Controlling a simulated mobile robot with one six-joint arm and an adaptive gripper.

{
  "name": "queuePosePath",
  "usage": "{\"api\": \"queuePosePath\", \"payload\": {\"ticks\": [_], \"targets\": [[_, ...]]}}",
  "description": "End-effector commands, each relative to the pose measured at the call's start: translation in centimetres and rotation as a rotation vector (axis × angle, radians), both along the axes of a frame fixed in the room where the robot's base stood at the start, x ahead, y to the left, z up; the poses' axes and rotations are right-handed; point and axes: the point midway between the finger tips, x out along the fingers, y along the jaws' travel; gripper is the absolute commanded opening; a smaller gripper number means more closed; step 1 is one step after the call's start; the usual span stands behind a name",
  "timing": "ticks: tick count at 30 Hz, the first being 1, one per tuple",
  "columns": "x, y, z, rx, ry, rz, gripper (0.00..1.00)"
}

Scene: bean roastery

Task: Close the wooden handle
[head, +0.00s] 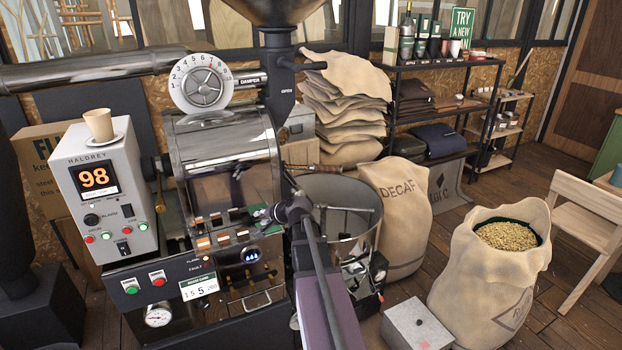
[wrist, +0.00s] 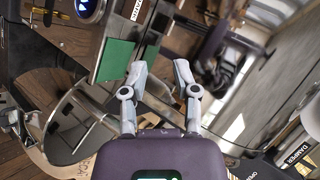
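A brown wooden-looking handle (head: 322,167) sticks out to the right from the roaster front, above the round cooling bin. I take it for the wooden handle, but its mount is partly hidden. I cannot make it out for certain in the wrist view. My gripper (head: 262,214) is in front of the roaster drum, left of and below that handle and apart from it. In the wrist view my gripper (wrist: 160,72) has its two grey fingers spread with nothing between them, facing the shiny metal roaster front. My arm hides part of the roaster face.
The control box (head: 105,190) with a cup on top stands left of the drum (head: 222,145). The cooling bin (head: 347,190) is right of my arm. A decaf sack (head: 398,215), a bean sack (head: 490,285) and a grey box (head: 417,325) stand on the floor at right.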

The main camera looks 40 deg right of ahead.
Motion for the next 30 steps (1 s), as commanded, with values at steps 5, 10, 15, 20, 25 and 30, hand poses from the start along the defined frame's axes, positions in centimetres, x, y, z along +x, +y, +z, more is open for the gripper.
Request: {"api": "queuePosePath", "payload": {"ticks": [5,10,15,20,25,30], "targets": [[0.0,-2.3,-0.1,0.025,-0.021,-0.019,0.0],[-0.3,-6.4,0.1,0.071,-0.064,-0.052,0.0],[-1.1,-11.5,0.4,0.123,-0.123,-0.093,0.0],[-2.3,-16.4,1.0,0.167,-0.188,-0.131,0.0],[-4.1,-21.7,1.6,0.206,-0.264,-0.173,0.0],[-6.5,-27.1,2.3,0.238,-0.345,-0.216,0.0]]}}
